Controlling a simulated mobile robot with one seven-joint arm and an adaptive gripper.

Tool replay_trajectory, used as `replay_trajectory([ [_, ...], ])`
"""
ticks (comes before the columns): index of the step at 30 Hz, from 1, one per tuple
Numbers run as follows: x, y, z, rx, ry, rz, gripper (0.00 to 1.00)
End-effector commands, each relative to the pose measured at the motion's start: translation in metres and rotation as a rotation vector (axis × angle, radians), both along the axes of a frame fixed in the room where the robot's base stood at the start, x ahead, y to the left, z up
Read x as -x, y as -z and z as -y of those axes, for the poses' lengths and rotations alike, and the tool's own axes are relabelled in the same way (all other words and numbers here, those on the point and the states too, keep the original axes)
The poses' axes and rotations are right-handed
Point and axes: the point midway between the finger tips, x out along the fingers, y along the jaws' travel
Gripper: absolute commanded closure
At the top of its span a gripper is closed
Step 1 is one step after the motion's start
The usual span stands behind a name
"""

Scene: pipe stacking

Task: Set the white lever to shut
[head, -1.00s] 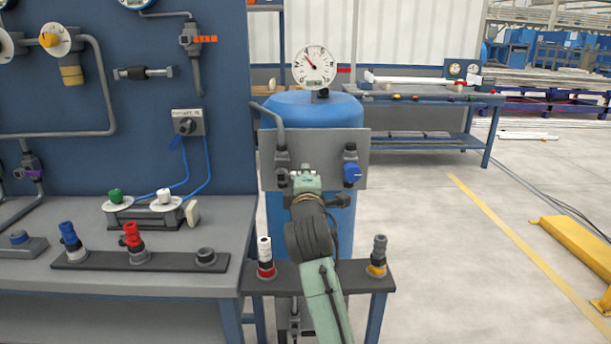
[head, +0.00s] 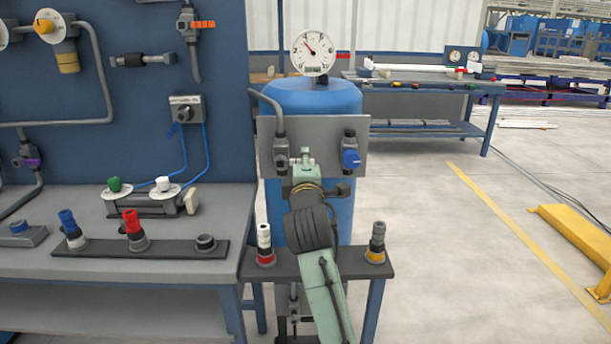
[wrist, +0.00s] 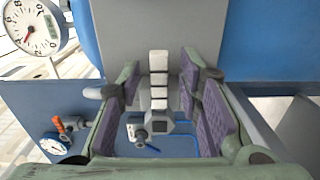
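The white lever (wrist: 158,80) stands upright in the wrist view, on a grey valve body (wrist: 155,122) in front of a grey plate. My gripper (wrist: 160,100) is open, with one purple-padded finger on each side of the lever. Gaps show between the lever and both pads. In the head view my gripper (head: 304,168) is in front of the grey plate (head: 330,130) on the blue tank, close to the left valve (head: 281,150). Only a small white bit of the lever (head: 292,160) shows there; my gripper hides the rest.
A valve with a blue knob (head: 350,158) sits to the right on the same plate. A dial gauge (head: 313,52) tops the tank. Below, a narrow bench (head: 330,262) carries a white-red fitting (head: 264,245) and a grey-yellow fitting (head: 376,243).

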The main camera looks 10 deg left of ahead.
Motion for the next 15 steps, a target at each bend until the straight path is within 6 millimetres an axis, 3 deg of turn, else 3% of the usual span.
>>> replay_trajectory([
  [9,0.064,0.0,0.019,-0.002,0.0,0.002,0.68],
  [15,0.094,0.0,0.027,-0.002,0.0,0.0,0.68],
])
